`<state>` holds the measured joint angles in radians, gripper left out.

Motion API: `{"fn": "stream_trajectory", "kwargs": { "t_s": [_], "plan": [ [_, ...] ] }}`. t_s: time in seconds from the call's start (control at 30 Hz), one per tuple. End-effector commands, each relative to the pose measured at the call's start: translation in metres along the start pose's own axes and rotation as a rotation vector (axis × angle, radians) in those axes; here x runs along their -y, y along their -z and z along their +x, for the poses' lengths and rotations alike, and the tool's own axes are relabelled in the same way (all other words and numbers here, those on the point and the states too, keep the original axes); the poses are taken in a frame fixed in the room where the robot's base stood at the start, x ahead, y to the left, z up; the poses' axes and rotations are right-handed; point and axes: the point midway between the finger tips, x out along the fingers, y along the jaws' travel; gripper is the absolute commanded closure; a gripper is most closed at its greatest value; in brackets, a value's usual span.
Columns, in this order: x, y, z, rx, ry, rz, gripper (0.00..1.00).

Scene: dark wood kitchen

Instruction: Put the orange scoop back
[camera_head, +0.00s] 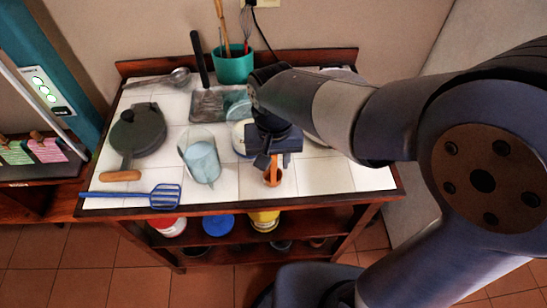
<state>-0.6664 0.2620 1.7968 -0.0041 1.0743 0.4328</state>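The orange scoop (273,177) shows at the front right part of the white tiled worktop (330,178). Its handle points up in the picture, toward my gripper, and its bowl is nearest the front edge. My gripper (270,161) is directly over the handle, with dark fingers close beside it. The gripper body hides the upper end of the handle. I cannot tell whether the fingers are closed on it, or whether the scoop is resting on the tiles or lifted.
A teal utensil pot (234,64) stands behind. My arm covers the right rear. Tiles between spatula and scoop are clear.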

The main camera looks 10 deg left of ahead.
Motion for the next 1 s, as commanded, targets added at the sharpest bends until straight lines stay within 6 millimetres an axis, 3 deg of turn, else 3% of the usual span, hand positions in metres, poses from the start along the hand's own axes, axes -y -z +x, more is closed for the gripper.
{"fn": "stream_trajectory", "kwargs": {
  "t_s": [0.23, 0.7, 1.0],
  "plan": [
    [0.000, 0.001, -0.014, -0.004, 0.002, 0.000, 0.62],
    [0.001, 0.001, -0.107, -0.004, 0.002, 0.000, 0.62],
    [0.000, 0.000, -0.123, 0.000, 0.000, 0.000, 0.62]
  ]
}}
